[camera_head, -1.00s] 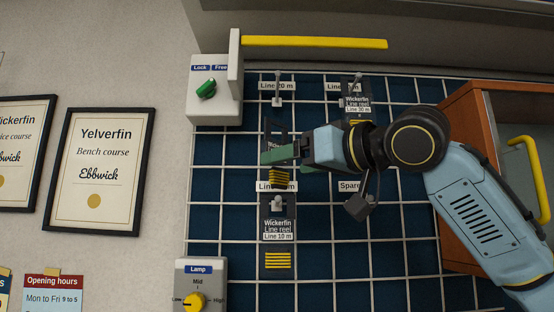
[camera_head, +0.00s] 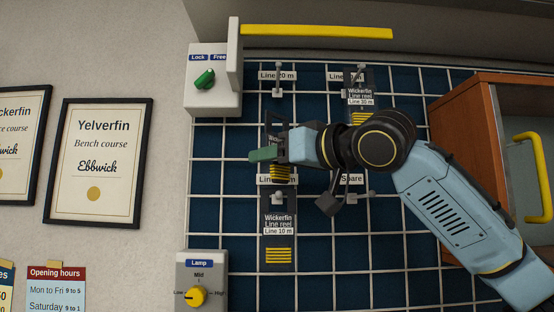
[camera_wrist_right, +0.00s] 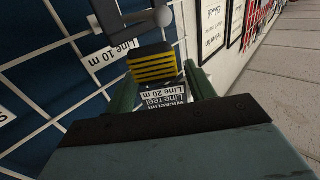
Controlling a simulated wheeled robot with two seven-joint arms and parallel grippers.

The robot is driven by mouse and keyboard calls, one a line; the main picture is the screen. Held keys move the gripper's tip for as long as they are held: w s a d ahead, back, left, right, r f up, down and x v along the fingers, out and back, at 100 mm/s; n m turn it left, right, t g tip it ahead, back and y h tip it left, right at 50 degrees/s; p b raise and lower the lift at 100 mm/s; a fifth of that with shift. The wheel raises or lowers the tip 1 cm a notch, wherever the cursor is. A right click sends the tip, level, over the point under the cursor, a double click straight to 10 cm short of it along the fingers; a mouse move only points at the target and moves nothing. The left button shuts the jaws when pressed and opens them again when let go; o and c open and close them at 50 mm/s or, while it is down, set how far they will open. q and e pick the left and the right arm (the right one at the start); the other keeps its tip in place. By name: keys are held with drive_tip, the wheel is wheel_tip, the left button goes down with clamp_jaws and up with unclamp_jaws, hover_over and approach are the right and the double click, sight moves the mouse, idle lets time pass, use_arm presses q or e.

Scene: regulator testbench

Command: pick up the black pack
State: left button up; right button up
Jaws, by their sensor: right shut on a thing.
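The black pack (camera_head: 273,124), with yellow stripes and a Line 20 m label, is in front of the grid board, tilted and below the Line 20 m hook (camera_head: 277,92). My right gripper (camera_head: 272,154) is shut on it, with green fingers on its sides and partly covering it in the head view. In the right wrist view the pack (camera_wrist_right: 152,66) sits between the two fingers (camera_wrist_right: 160,88), its label upside down. My left gripper is not in view.
A Line 10 m pack (camera_head: 279,246) hangs just below, and a Line 30 m pack (camera_head: 358,81) hangs at upper right. The Spare hook (camera_head: 369,195) is bare. A Lock/Free switch box (camera_head: 215,95), a lamp dial box (camera_head: 201,265) and an orange cabinet (camera_head: 462,120) flank the board.

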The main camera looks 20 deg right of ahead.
sight(276, 116)
drive_tip(key=shift+r, duration=0.1)
drive_tip(key=shift+s+r+b, duration=0.25)
drive_tip(key=shift+r+b, duration=0.1)
drive_tip(key=shift+b, duration=0.05)
wheel_tip(276, 116, up, 6)
drive_tip(key=shift+s+a+r, duration=0.15)
drive_tip(key=shift+r, duration=0.1)
drive_tip(key=s+a+b, duration=0.2)
drive_tip(key=s+b, duration=0.1)
drive_tip(key=s, duration=0.6)
drive_tip(key=s+a+b, duration=0.3)
drive_tip(key=s, duration=0.6)
drive_tip(key=shift+s+f+b, duration=0.15)
drive_tip(key=shift+s+b, duration=0.15)
drive_tip(key=shift+b, duration=0.05)
